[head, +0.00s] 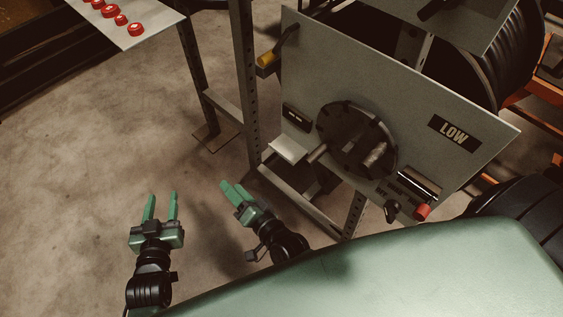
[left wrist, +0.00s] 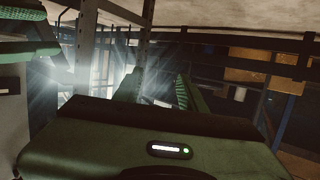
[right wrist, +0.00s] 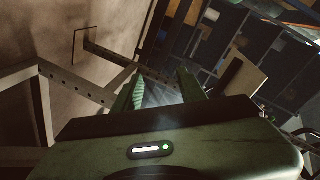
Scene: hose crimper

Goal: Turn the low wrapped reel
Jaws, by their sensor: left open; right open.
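A grey panel with a LOW label (head: 454,132) stands at the right in the head view. A dark round disc (head: 345,135) with a light-coloured grip is on its face. A large black ribbed coil (head: 515,55) shows behind the panel; I cannot tell whether it is the low wrapped reel. My left gripper (head: 162,196) is open and empty over bare floor, well left of the panel. My right gripper (head: 236,188) is open and empty, closer to the panel but apart from it. Neither wrist view shows anything between the fingers.
A metal upright (head: 243,85) stands between my grippers and the panel's left side. A yellow-ended handle (head: 266,60) and a red knob (head: 423,211) stick out near the panel. A plate with red buttons (head: 135,29) is at upper left. Concrete floor (head: 90,150) at left is clear.

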